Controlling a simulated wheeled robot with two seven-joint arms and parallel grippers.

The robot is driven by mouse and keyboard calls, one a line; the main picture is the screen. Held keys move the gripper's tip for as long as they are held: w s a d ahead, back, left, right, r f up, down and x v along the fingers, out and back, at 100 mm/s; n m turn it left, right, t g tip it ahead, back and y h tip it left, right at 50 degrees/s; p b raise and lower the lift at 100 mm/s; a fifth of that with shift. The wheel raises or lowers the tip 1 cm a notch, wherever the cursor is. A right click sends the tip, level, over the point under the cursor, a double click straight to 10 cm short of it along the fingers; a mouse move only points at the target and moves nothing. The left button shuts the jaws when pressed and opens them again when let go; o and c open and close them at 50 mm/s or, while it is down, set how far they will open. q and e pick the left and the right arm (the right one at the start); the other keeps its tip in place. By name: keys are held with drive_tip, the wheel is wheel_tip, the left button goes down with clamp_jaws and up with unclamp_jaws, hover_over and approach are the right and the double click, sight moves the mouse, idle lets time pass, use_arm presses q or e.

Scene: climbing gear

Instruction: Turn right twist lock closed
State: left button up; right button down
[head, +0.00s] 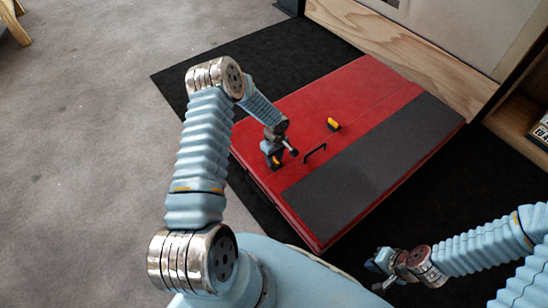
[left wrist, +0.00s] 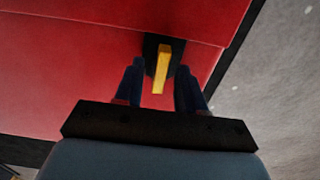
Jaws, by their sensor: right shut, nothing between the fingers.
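The red case (head: 300,105) lies flat, with two yellow twist locks and a black handle (head: 316,153) between them. My left gripper (head: 277,162) is at the nearer, left twist lock (head: 279,160) and partly hides it. In the left wrist view that lock's yellow lever (left wrist: 162,68) sits on a black plate, pointing toward the gripper. The fingers (left wrist: 160,85) are open, one on each side of the lever with visible gaps. The other twist lock (head: 333,124) is on the right in the head view, with no gripper near it. My right gripper (head: 378,264) is shut and empty, clear of the case.
A dark grey panel (head: 365,165) covers the case's right part. The case lies on a black mat (head: 180,82) over grey carpet (head: 80,140). A wooden board (head: 400,42) stands behind, and a shelf (head: 515,118) is at the right edge.

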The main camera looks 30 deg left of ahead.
use_arm(q)
clamp_jaws()
